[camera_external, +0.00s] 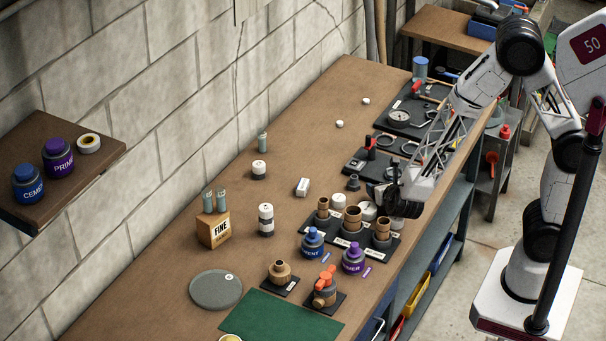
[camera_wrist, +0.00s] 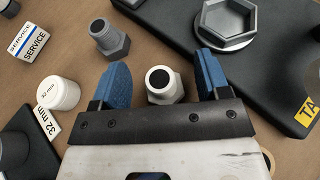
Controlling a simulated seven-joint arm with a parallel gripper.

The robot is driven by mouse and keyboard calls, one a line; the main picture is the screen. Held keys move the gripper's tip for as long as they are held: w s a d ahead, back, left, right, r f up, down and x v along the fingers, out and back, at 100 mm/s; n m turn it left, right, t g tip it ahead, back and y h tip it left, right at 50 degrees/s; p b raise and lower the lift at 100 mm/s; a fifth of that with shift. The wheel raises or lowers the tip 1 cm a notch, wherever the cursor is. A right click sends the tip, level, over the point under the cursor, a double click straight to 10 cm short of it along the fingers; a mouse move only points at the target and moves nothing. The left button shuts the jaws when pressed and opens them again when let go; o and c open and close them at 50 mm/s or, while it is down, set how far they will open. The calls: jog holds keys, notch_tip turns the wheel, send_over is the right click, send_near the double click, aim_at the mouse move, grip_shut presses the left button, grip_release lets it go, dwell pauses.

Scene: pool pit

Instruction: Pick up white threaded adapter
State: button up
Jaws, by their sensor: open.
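The white threaded adapter (camera_wrist: 164,86) stands on the brown bench top in the wrist view, its dark round opening facing up. My gripper (camera_wrist: 160,72) is open, with one blue finger on each side of the adapter. I see gaps between the adapter and both fingers; its near side runs close to the dark gripper body. In the external view my gripper (camera_external: 376,193) is low over the right part of the bench, and I cannot clearly make out the adapter there.
A grey threaded fitting (camera_wrist: 108,38) stands just beyond the left finger. A white 32 mm cap (camera_wrist: 58,93) and a SERVICE box (camera_wrist: 28,42) are to the left. A dark tray with a grey hexagonal ring (camera_wrist: 225,24) lies close on the right.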

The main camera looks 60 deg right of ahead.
jog(key=shift+c, duration=0.3)
jog(key=c, duration=0.9)
jog(key=shift+r, duration=0.15)
jog(key=shift+r, duration=4.9)
